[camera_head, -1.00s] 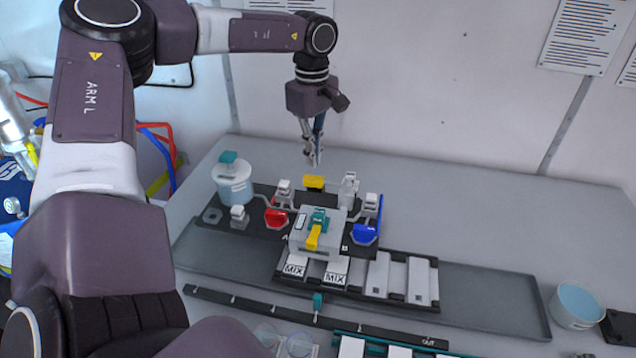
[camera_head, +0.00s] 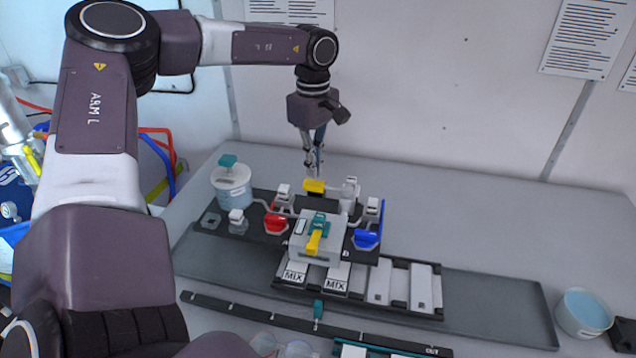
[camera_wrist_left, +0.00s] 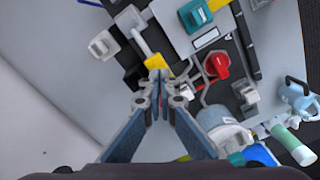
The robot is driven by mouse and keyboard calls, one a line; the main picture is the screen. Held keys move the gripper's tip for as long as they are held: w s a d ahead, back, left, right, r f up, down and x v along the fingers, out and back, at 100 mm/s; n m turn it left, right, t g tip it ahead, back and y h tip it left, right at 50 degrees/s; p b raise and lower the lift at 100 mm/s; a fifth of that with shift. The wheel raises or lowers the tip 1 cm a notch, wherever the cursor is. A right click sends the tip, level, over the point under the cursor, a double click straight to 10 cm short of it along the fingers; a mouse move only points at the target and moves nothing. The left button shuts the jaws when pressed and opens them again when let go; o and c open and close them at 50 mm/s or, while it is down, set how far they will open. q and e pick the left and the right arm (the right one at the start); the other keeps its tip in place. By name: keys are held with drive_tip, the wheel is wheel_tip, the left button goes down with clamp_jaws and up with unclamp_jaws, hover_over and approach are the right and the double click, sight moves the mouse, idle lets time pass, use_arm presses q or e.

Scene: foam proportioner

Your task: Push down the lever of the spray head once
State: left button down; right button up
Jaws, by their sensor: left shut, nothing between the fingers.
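My left gripper (camera_head: 313,176) is shut and empty, pointing down at the back of the black manifold plate (camera_head: 262,235). Just below its tips is a small yellow pad (camera_head: 314,187), which looks like the lever of the spray head. In the left wrist view the shut fingertips (camera_wrist_left: 158,76) sit right at the edge of this yellow pad (camera_wrist_left: 154,61), and a pale bar runs from it. I cannot tell whether they touch. A grey block (camera_head: 303,255) in front carries a teal part (camera_head: 319,224) and another yellow lever (camera_head: 314,242). My right gripper is not in view.
A red handle (camera_head: 275,222) and a blue handle (camera_head: 367,239) flank the grey block. A white-and-blue tub (camera_head: 232,187) with a teal knob stands at the left. White MIX pads (camera_head: 337,278) lie in front. The grey tray (camera_head: 490,310) is clear on the right.

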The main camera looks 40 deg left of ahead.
sight(314, 182)
use_arm(q)
drive_tip(key=shift+f, duration=0.1)
idle(0.6)
drive_tip(key=shift+f, duration=0.2)
drive_tip(key=shift+f+b, duration=2)
drive_tip(key=shift+b, duration=0.05)
drive_tip(key=shift+r, duration=0.1)
drive_tip(key=shift+r+p, duration=2.45)
drive_tip(key=shift+r, duration=1.6)
